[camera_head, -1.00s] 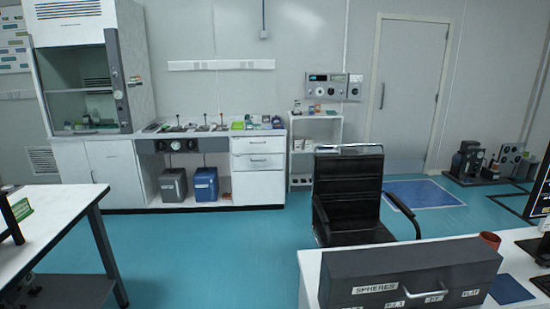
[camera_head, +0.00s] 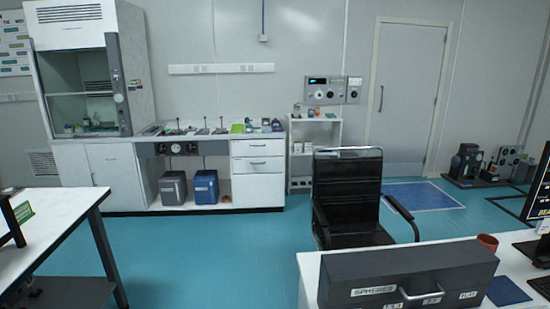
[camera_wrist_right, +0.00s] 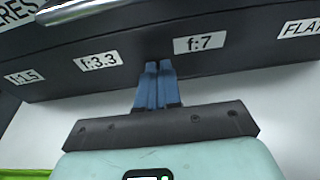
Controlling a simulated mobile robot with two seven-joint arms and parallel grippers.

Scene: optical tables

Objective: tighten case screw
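The dark grey case (camera_head: 410,270) lies on the white desk at the bottom right of the head view, lid closed, with a handle and white labels on its front. In the right wrist view the case (camera_wrist_right: 230,75) fills the top, with labels f:1.5, f:3.3, f:7 and part of SPHERES and FLAT. My right gripper (camera_wrist_right: 159,68) has its two blue fingers together, their tips at the case front between the f:3.3 and f:7 labels. Whether the tips touch the case is unclear. No screw can be made out. My left gripper is in neither view.
A black chair (camera_head: 347,200) stands behind the white desk (camera_head: 312,275). A red mug (camera_head: 487,243), a dark blue pad (camera_head: 507,291) and a monitor (camera_head: 538,205) are at the desk's right. A white table (camera_head: 50,220) stands at left. The blue-green floor between is clear.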

